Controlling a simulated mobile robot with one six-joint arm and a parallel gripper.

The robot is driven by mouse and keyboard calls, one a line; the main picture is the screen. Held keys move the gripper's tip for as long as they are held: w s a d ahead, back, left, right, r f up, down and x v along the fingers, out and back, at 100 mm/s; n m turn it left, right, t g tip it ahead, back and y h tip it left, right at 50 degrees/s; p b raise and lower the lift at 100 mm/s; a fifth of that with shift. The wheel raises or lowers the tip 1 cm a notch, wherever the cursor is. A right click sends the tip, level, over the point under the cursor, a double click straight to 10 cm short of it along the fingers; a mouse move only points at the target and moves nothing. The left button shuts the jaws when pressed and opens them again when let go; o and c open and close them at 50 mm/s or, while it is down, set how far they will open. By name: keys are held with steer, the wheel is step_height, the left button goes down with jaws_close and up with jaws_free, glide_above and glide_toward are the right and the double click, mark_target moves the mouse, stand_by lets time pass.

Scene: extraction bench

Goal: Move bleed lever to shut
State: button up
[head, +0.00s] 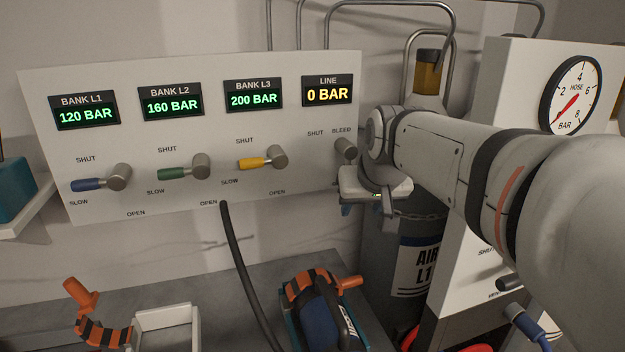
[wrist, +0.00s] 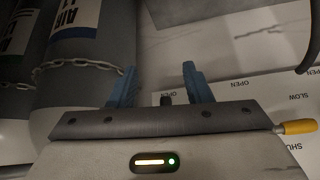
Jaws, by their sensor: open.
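The bleed lever's grey round hub (head: 346,148) is on the right edge of the white panel, below the BLEED label. Its handle is hidden in the head view by my gripper (head: 367,209), which sits just below and to the right of the hub. In the wrist view my gripper (wrist: 160,86) is open, its two blue fingers apart. A small dark stub (wrist: 167,99) shows between the fingers, close to the right one; it may be the end of the bleed lever. I cannot tell whether a finger touches it.
Blue (head: 88,185), green (head: 172,174) and yellow (head: 252,164) levers sit left on the panel (head: 150,140). The LINE display (head: 327,91) reads 0 BAR. A chained grey cylinder (head: 385,255) stands below my gripper. A gauge (head: 572,95) is at the right.

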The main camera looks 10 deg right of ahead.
steer(key=w+r+t+b, duration=0.2)
steer(key=w+r, duration=0.4)
steer(key=w, duration=0.2)
steer(key=x, duration=0.7)
steer(key=shift+w, duration=0.3)
steer(key=shift+c, duration=0.3)
jaws_close()
